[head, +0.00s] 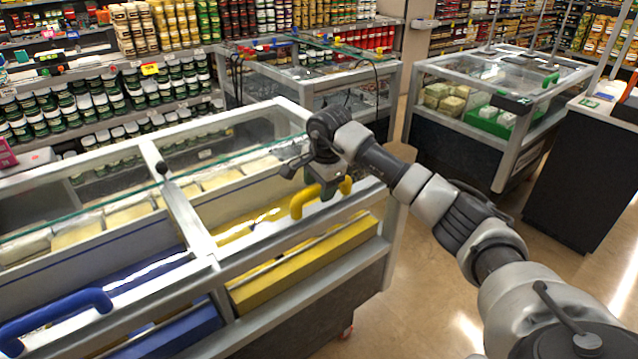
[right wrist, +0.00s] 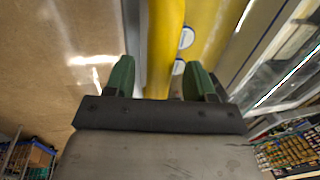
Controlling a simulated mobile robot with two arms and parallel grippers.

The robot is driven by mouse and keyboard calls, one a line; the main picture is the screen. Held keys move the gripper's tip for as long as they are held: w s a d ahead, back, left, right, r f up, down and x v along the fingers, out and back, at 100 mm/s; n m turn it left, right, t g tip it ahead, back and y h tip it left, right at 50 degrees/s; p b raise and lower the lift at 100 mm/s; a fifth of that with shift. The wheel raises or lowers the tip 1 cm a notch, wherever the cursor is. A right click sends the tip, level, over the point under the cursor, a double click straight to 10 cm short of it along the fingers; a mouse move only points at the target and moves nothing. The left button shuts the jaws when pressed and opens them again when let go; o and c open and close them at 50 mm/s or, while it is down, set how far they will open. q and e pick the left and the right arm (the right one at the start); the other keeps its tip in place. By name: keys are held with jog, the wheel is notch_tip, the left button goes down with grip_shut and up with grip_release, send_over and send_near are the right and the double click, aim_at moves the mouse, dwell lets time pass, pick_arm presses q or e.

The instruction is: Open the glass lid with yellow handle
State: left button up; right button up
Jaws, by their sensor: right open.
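The chest freezer has a glass lid with a yellow panel (head: 250,225) on its right half, and the lid appears closed. Its yellow handle (head: 303,204) is a bent bar at the front edge, partly hidden by my right gripper (head: 325,186). In the right wrist view the yellow handle (right wrist: 164,40) runs lengthwise between the green fingers of my right gripper (right wrist: 160,68). The fingers are open, one on each side of the bar, with a gap to the left finger. Contact on the right side is unclear. My left gripper does not show.
The freezer's left half has a blue handle (head: 60,310). A metal frame bar (head: 185,215) divides the halves. Another freezer (head: 490,110) stands behind to the right, with a dark counter (head: 560,170) beside it. Bare floor (head: 420,300) lies right of the near freezer.

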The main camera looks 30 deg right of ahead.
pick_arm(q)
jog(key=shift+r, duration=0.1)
pick_arm(e)
jog(key=shift+f, duration=0.35)
grip_shut()
jog(key=shift+w, duration=0.1)
